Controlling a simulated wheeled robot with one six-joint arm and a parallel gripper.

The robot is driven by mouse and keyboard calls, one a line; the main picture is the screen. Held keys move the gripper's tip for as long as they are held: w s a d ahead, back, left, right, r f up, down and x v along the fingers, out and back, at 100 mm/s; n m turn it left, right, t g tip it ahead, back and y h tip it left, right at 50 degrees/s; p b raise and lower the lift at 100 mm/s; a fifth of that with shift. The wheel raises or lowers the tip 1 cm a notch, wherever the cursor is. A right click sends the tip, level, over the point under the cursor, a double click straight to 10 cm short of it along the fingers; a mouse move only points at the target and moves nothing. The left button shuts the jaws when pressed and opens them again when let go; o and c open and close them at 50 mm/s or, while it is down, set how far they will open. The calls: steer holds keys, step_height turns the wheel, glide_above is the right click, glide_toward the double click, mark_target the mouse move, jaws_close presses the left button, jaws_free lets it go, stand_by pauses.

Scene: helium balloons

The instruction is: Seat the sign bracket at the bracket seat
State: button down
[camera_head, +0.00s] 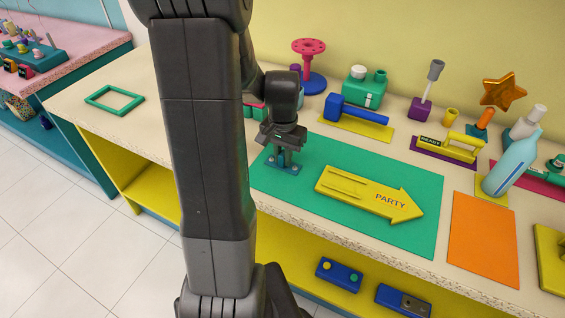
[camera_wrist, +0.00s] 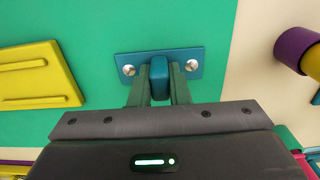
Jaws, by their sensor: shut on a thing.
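The sign bracket looks to be a blue plate (camera_head: 271,167) with two round silver screw heads and an upright tab; it also shows in the wrist view (camera_wrist: 193,60). My gripper (camera_head: 284,153) points down with its fingers shut on the tab from both sides. The plate is over the left part of the green mat (camera_head: 415,236), touching or very close to it. A yellow arrow sign (camera_head: 370,193) marked PARTY lies on the mat to the right, apart from the bracket. Two raised yellow strips show on it. I cannot make out which feature is the bracket seat.
A blue-headed mallet (camera_head: 352,114), a yellow READY piece (camera_head: 459,146) and a pale blue bottle (camera_head: 513,163) stand behind and right. An orange mat (camera_head: 483,240) lies at right. A green square frame (camera_head: 115,99) lies at left. My arm hides part of the bench.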

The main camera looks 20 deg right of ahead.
mark_target(283, 153)
steer(key=shift+r, duration=0.15)
steer(key=shift+r+p, duration=0.7)
steer(key=shift+r, duration=0.05)
steer(key=shift+r, duration=0.15)
steer(key=shift+r+p, duration=1.65)
steer(key=shift+r, duration=0.35)
